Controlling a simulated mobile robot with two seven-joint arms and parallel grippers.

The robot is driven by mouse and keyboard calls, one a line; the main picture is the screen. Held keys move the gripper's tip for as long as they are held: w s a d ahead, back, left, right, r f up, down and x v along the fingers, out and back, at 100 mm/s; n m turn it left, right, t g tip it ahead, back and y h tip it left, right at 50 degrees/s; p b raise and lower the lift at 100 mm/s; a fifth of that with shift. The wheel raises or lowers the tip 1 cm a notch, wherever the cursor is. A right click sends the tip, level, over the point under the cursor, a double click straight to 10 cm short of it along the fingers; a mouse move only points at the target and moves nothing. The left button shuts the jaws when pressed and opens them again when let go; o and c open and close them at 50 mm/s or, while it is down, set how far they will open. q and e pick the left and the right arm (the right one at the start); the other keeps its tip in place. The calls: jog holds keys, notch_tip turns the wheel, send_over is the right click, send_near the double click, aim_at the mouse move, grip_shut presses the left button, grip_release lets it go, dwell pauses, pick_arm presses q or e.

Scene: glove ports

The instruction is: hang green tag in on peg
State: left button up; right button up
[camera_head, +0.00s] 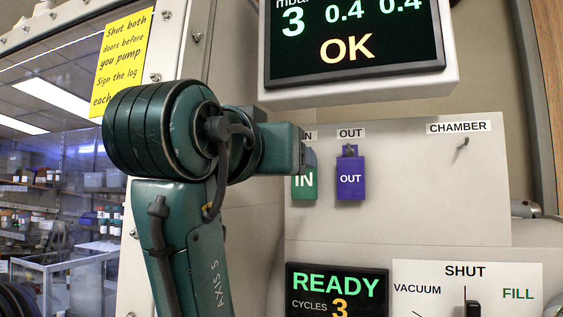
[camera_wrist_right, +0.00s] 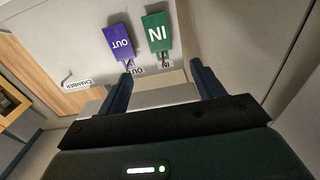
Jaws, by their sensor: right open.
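The green IN tag (camera_head: 304,187) hangs upright against the pale panel under the IN label, left of the purple OUT tag (camera_head: 350,178). My right gripper (camera_head: 308,157) is at the green tag's upper end and hides its top and its peg in the head view. In the right wrist view, which is turned over, the green tag (camera_wrist_right: 157,33) shows just beyond and between the spread fingertips of my right gripper (camera_wrist_right: 162,66). The fingers look clear of it. The purple tag (camera_wrist_right: 118,43) is near the other finger. My left gripper is not in view.
A bare peg (camera_head: 462,146) sticks out under the CHAMBER label (camera_head: 459,127) at the right. A pressure display (camera_head: 355,45) overhangs the panel above. A READY display (camera_head: 337,290) and a VACUUM/FILL switch plate (camera_head: 468,285) are below. The panel between the purple tag and the bare peg is clear.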

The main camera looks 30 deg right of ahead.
jog(key=p+x, duration=0.3)
jog(key=x, duration=0.9)
jog(key=shift+w+d+p, duration=0.25)
jog(key=shift+p, duration=0.15)
jog(key=shift+c, duration=0.6)
jog(key=c, duration=0.9)
jog(key=shift+r, duration=0.1)
jog(key=shift+r, duration=0.2)
jog(key=shift+s+a, duration=0.1)
jog(key=shift+s+a, duration=0.45)
jog(key=shift+a, duration=0.1)
